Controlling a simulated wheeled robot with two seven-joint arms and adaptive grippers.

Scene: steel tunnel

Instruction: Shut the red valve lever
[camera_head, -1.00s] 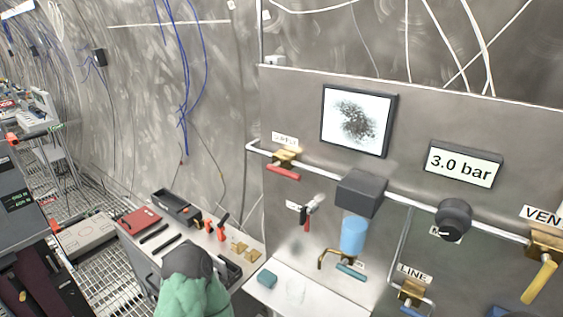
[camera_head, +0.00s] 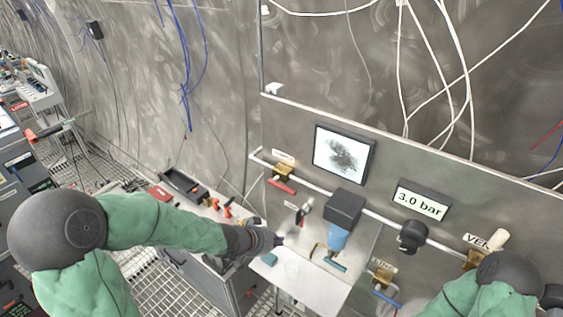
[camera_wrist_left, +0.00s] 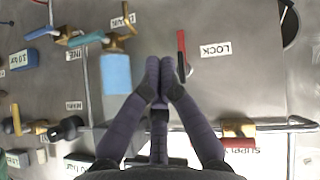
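The red valve lever (camera_head: 281,186) lies across the brass SUPPLY valve at the upper left of the panel. In the left wrist view the red lever (camera_wrist_left: 238,142) is at the lower right, beside the brass body and the SUPPLY label. A smaller red handle (camera_wrist_left: 182,52) sits at the LOCK label. My left gripper (camera_head: 279,240) is in front of the panel's lower left, below the red valve lever. In the left wrist view its fingertips (camera_wrist_left: 163,66) are together with nothing between them. My right arm shows at the lower right; its gripper is out of sight.
A white shelf (camera_head: 300,280) juts out below. A tool bench stands left, partly behind my left arm.

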